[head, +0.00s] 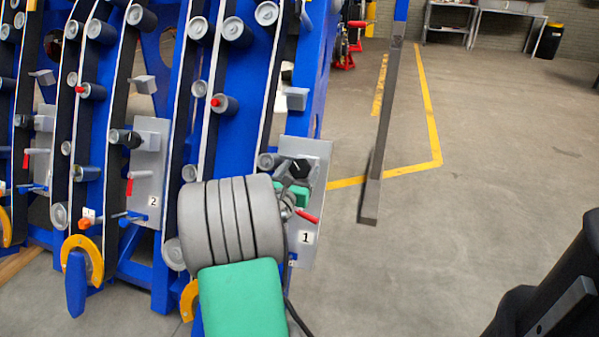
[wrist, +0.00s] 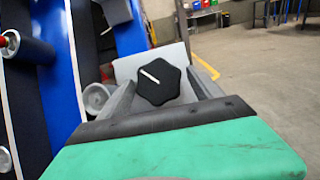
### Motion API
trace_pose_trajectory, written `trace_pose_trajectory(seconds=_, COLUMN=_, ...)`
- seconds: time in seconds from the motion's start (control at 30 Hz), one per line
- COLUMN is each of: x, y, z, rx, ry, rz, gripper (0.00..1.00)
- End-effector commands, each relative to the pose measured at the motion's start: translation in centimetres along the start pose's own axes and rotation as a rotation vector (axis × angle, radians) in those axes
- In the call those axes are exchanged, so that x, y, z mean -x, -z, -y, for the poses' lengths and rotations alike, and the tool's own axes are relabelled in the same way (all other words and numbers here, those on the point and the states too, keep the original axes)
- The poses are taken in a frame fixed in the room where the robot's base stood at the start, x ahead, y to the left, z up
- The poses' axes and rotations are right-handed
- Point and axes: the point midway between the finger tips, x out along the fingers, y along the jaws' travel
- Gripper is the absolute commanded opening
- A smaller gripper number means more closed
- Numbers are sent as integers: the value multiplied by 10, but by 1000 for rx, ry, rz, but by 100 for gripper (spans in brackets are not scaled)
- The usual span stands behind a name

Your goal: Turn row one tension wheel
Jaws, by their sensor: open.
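The row one tension wheel (wrist: 158,83) is a black lobed knob with a white line, in the middle of the wrist view. In the head view the knob (head: 300,168) sits on the upper part of the grey plate marked 1 (head: 318,190), partly hidden by my gripper. My gripper (wrist: 163,90) is open, with one grey finger on each side of the knob in the wrist view. I cannot tell whether the fingers touch it. In the head view my gripper (head: 288,178) is mostly hidden behind my own grey and green wrist.
A red-handled lever (head: 307,216) is just below the knob. Plate 2 (head: 150,185), with its own knob and red lever, stands to the left. Blue frames with rollers and belts fill the left side. A grey-blue post (head: 384,120) stands right of plate 1, with open floor beyond.

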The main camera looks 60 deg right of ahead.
Motion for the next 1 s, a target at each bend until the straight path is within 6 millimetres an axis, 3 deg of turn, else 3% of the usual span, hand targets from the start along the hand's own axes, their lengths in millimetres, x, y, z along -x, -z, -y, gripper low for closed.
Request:
trace_pose_trajectory(seconds=0.07, x=0, y=0, z=0, rx=0, ry=0, rz=0, gripper=74)
trace_pose_trajectory(seconds=0.8, x=1, y=0, z=0, rx=-1, ry=0, rz=-1, gripper=13)
trace_pose_trajectory(seconds=1.0, x=1, y=1, z=-1, rx=-7, ry=3, rz=-1, gripper=12)
